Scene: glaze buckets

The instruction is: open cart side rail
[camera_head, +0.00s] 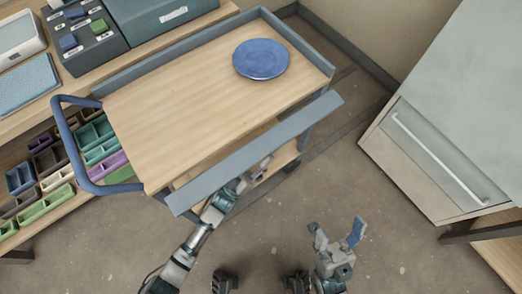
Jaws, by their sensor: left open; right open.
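The cart (200,110) has a wooden top, raised grey rims on its far and right sides, and a blue handle (72,150) at its left end. Its near side rail (255,152) is a long grey-blue bar, tilted outward from the near edge of the top with a gap between them. My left gripper (260,170) is open at the outer side of the rail, near its middle and partly hidden by it; I cannot tell whether they touch. My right gripper (338,235) is open and empty, over the floor right of and below the cart.
A blue plate (261,59) lies on the cart top near its far right corner. A bench with colored bins (100,140) stands at left. A pale cabinet with a bar handle (440,160) stands at right. Floor between cart and cabinet is clear.

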